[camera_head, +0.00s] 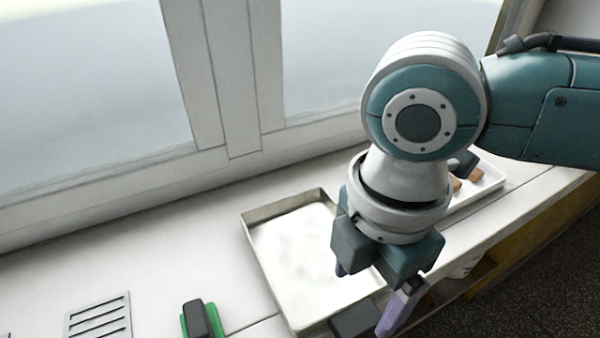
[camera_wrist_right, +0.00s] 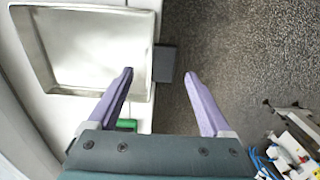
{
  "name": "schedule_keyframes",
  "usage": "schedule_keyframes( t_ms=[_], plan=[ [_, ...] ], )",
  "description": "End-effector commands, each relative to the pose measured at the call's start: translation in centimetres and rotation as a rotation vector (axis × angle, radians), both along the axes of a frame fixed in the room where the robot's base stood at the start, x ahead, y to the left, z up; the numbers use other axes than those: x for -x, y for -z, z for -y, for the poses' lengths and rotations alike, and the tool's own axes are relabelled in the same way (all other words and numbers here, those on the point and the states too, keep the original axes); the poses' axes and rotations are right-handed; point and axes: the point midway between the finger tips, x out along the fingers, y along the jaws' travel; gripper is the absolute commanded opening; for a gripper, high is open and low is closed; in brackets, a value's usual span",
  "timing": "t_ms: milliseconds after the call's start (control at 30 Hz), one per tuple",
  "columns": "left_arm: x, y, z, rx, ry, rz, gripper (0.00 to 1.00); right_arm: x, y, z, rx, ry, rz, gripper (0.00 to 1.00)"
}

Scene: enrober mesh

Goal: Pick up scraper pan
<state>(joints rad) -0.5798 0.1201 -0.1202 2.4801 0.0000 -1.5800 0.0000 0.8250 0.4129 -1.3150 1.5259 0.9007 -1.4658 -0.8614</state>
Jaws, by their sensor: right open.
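The scraper pan (camera_head: 254,229) is a shallow rectangular metal tray with a low rim and a pale inside. It lies on the white counter below the window. A dark block (camera_head: 354,318), apparently its handle, sticks out from the pan's near side; it also shows in the right wrist view (camera_wrist_right: 164,64) past the counter edge. My right gripper (camera_head: 365,298) is open, its purple fingers pointing down over the pan's right side. In the wrist view the fingertips (camera_wrist_right: 159,74) appear on either side of the dark block, with nothing held. My left gripper is not in view.
A green item with a black top (camera_head: 198,320) lies left of the pan, with a slotted grey grate (camera_head: 98,317) farther left. A white tray (camera_head: 490,184) with brown pieces is partly behind my right arm. The window frame (camera_head: 226,80) bounds the counter's back.

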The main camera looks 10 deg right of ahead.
Motion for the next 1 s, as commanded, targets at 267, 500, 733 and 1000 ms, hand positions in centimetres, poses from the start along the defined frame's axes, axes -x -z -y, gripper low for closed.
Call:
schedule_keyframes(
  t_ms=[267, 500, 733, 1000],
  plan=[
    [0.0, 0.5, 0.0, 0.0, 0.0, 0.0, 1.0, 0.5, 4.2, 0.0, 0.001, 0.001, -0.002, 0.84],
    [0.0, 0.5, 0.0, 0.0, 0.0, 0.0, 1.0, 0.5, 4.5, 0.0, -0.001, 0.0, 0.0, 0.84],
    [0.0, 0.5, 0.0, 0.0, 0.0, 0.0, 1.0, 0.4, 4.5, 0.0, -0.001, 0.001, 0.0, 0.64],
    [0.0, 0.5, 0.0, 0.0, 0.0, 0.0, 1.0, 0.4, 4.5, 0.0, 0.0, 0.001, 0.0, 0.33]
  ],
)
